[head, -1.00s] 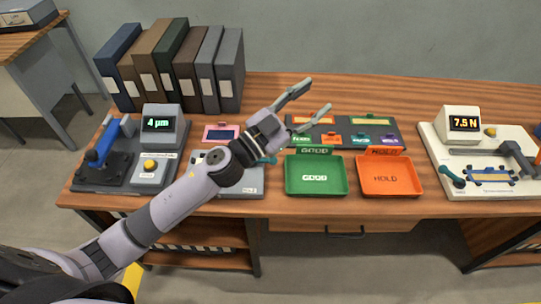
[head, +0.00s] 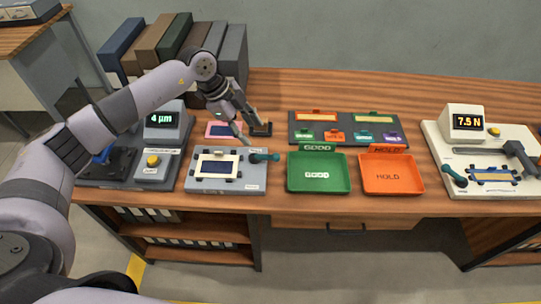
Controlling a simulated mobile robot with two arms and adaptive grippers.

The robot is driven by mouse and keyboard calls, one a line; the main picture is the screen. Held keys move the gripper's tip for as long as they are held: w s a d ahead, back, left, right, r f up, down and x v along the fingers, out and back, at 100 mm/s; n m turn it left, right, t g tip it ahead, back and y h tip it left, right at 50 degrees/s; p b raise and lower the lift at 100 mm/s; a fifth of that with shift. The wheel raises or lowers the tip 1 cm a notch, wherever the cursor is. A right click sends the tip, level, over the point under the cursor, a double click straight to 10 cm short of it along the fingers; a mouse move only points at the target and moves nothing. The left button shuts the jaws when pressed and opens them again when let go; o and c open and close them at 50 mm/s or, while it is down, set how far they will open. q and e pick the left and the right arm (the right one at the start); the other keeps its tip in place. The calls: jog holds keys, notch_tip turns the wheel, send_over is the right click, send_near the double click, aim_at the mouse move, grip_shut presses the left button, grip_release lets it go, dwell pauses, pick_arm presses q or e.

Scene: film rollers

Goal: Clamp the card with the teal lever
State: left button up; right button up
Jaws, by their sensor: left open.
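A card (head: 217,168) with a dark face and pale frame lies flat on a grey clamp fixture (head: 198,187) at left centre in the head view. A teal lever (head: 263,157) sticks out to the right from the fixture's upper right side. My left gripper (head: 252,132) is open and empty, pointing down just behind the fixture and above the lever. It looks apart from the lever. Whether the card is clamped I cannot tell. My right gripper is not in view.
A pink-framed card (head: 219,130) lies behind the fixture. A green tray (head: 317,190) and an orange tray (head: 392,191) stand to the right. A gauge station (head: 158,135) is at left, and a force tester (head: 466,123) with another teal lever (head: 453,176) at right.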

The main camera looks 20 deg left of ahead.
aim_at(269, 156)
pick_arm(q)
jog(key=p+x, duration=0.1)
jog(key=x, duration=1.3)
jog(key=shift+d+f, duration=0.15)
jog(key=shift+d, duration=0.05)
jog(key=shift+c, duration=0.5)
grip_shut()
